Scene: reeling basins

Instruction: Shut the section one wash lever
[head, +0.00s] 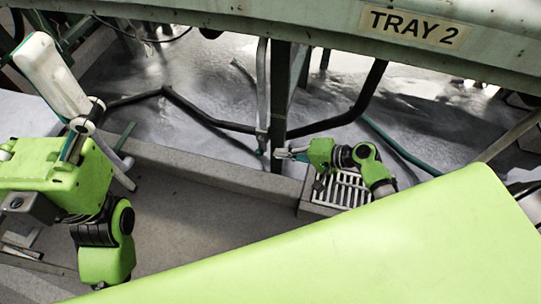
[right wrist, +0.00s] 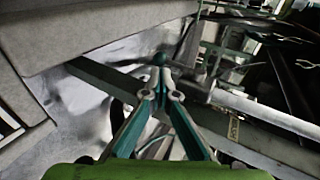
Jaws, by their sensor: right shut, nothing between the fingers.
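My right gripper (head: 283,153) is low beside the dark green post under the tray, and its fingers look closed. In the right wrist view, its teal fingers (right wrist: 161,72) come together with nothing seen between them. A small dark teal knob (right wrist: 160,58), which may be the end of the wash lever, shows right at the fingertips; I cannot tell whether they touch. A grey vertical pipe (head: 262,85) with a fitting at its lower end stands just left of the post. The lever's full shape and angle are not clear.
A green beam labelled TRAY 2 (head: 415,27) runs across the top. The post (head: 279,100) and a black hose (head: 350,110) are close to my right gripper. A drain grate (head: 343,190) lies below it. A low concrete curb (head: 200,170) and wet floor surround it.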

